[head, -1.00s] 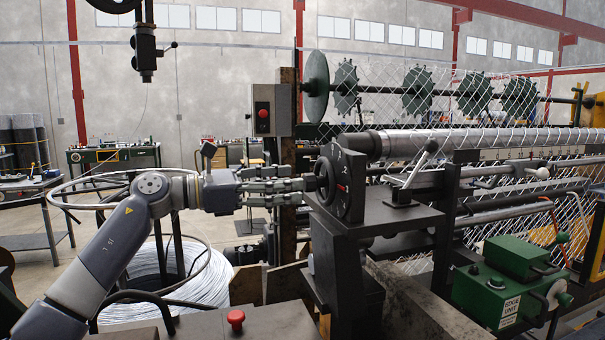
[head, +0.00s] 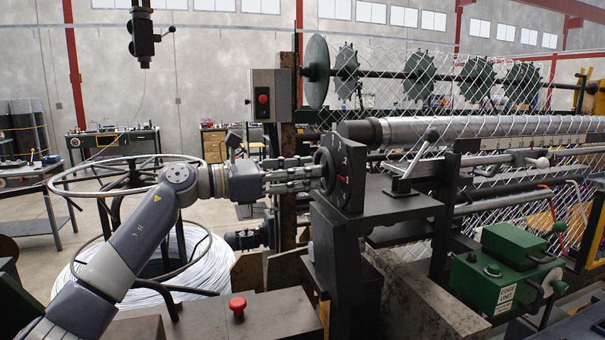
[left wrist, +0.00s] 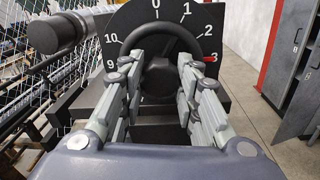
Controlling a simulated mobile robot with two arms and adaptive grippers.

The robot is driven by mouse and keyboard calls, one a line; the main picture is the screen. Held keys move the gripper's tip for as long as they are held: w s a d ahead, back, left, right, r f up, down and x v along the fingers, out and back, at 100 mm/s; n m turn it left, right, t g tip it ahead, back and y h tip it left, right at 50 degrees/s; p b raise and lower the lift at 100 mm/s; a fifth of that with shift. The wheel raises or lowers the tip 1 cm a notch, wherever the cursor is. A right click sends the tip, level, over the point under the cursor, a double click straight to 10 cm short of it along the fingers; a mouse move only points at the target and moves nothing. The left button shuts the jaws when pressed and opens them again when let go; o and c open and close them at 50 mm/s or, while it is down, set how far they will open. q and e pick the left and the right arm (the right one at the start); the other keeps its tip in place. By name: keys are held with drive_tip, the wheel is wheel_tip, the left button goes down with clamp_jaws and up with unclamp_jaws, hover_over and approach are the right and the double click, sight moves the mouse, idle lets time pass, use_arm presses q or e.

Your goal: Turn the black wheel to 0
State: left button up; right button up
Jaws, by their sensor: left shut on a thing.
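The black wheel (left wrist: 203,45) stands in front of a black dial plate (left wrist: 125,22) with white numbers. In the left wrist view, 0 is at the top, with 1 and 2 to its right and 10 and 9 to its left. A red mark (left wrist: 209,59) sits at the wheel's right side, below the 2. In the head view the wheel (head: 325,171) is seen nearly edge-on, with the red mark on the plate's face. My left gripper (left wrist: 160,82) is shut on the wheel, its fingers on both sides of the dark hub. My right gripper is out of view.
A wire-mesh weaving machine with a long grey roller (head: 450,128) lies to the right of the wheel. A green edge unit (head: 505,265) stands at the lower right. A red button (head: 237,304) is on the front surface, and a wire coil (head: 130,270) is behind my left arm.

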use_arm(q)
drive_tip(key=shift+r, duration=0.1)
drive_tip(key=shift+w+a+r+n+g+p, duration=0.15)
drive_tip(key=shift+n+p, duration=1.45)
drive_tip(key=shift+n, duration=1.35)
drive_tip(key=shift+s+d+n+g+p, duration=0.1)
drive_tip(key=shift+n+p, duration=1.55)
drive_tip(key=shift+n, duration=1.25)
drive_tip(key=shift+w+a+r+n+g+p, duration=0.15)
drive_tip(key=shift+n+p, duration=1.45)
drive_tip(key=shift+n, duration=1.35)
drive_tip(key=shift+f, duration=0.1)
drive_tip(key=o, duration=1.1)
drive_tip(key=shift+d, duration=0.1)
drive_tip(key=shift+c, duration=0.2)
drive_tip(key=shift+f, duration=0.15)
